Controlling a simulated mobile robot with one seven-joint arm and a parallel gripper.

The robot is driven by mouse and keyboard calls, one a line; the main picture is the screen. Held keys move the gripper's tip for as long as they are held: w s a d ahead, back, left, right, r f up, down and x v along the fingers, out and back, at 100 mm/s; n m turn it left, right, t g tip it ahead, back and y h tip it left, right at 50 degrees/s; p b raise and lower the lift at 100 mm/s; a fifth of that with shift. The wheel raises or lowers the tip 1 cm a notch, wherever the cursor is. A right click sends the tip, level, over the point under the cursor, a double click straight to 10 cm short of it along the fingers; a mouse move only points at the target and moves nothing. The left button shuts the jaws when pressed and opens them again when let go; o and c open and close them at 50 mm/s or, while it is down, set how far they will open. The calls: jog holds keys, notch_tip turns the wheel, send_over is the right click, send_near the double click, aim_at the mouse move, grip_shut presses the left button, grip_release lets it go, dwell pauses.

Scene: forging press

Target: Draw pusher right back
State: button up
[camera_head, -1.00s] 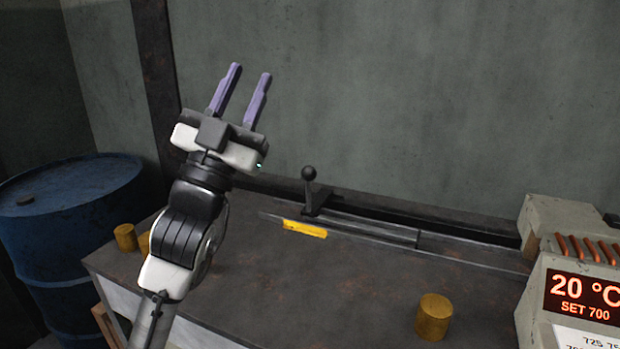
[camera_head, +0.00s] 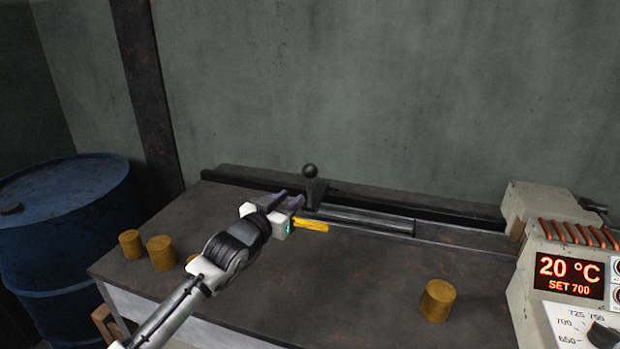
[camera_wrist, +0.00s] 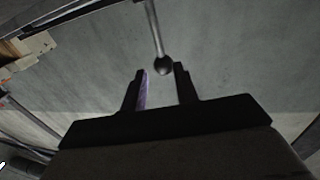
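The pusher has an upright black handle with a ball knob (camera_head: 310,171) on a dark block at the left part of a rail on the bench. A grey rod (camera_head: 365,219) runs right from it along the channel. My gripper (camera_head: 290,198) is low over the bench, just left of the handle, its purple fingers pointing at it. In the wrist view the knob (camera_wrist: 163,66) and its thin stem show between or just beyond the tips of my open gripper (camera_wrist: 161,78). I see no clear contact. The handle's lower part is partly hidden by the fingers in the head view.
A yellow strip (camera_head: 311,225) lies in front of the rail. Brass-coloured billets stand on the bench at left (camera_head: 161,253) and at right (camera_head: 438,300). A heater (camera_head: 560,250) reading 20 °C stands at the right end. A blue barrel (camera_head: 65,240) is at left.

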aim_at(308, 182)
jog(key=p+x, duration=0.3)
jog(key=x, duration=0.7)
jog(key=shift+w+d, duration=0.1)
jog(key=shift+w, duration=0.1)
grip_shut()
